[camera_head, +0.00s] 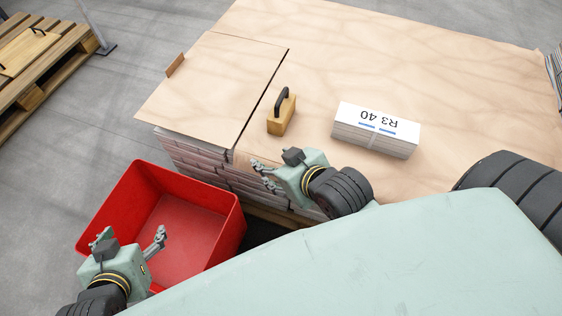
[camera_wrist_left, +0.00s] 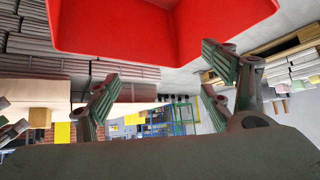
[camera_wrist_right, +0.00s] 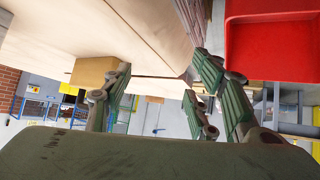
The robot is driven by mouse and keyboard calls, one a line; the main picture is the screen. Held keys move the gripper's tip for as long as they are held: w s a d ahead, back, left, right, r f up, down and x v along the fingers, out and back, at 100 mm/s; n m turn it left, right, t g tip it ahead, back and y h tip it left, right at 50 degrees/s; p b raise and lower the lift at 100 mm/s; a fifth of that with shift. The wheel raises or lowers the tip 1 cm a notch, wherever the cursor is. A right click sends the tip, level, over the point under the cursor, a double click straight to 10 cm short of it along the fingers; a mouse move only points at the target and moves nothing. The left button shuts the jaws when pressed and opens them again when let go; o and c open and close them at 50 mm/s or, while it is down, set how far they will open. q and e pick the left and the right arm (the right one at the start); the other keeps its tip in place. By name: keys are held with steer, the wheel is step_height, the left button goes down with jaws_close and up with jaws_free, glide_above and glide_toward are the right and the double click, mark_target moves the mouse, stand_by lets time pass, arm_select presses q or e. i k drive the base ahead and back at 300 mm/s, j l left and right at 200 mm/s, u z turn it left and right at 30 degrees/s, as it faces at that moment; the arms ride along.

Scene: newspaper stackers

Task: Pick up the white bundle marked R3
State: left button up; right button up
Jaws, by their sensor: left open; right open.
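The white bundle marked R3 40 (camera_head: 376,131) lies on the brown sheet over the stack, right of centre in the head view. Its lettering appears upside down, and blue marks and a pale band show on it. My right gripper (camera_head: 263,174) is open and empty at the stack's near edge, to the left of and nearer than the bundle. Its open fingers also show in the right wrist view (camera_wrist_right: 165,88). My left gripper (camera_head: 132,238) is open and empty over the red bin's near left side. Its fingers show spread in the left wrist view (camera_wrist_left: 159,88). Neither gripper touches the bundle.
A red bin (camera_head: 228,222) stands empty on the floor beside the stack. A wooden pallet (camera_head: 60,55) is at far left. The sheet behind the bundle is clear.

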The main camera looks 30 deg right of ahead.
mark_target(393, 136)
steer(key=z, duration=1.7)
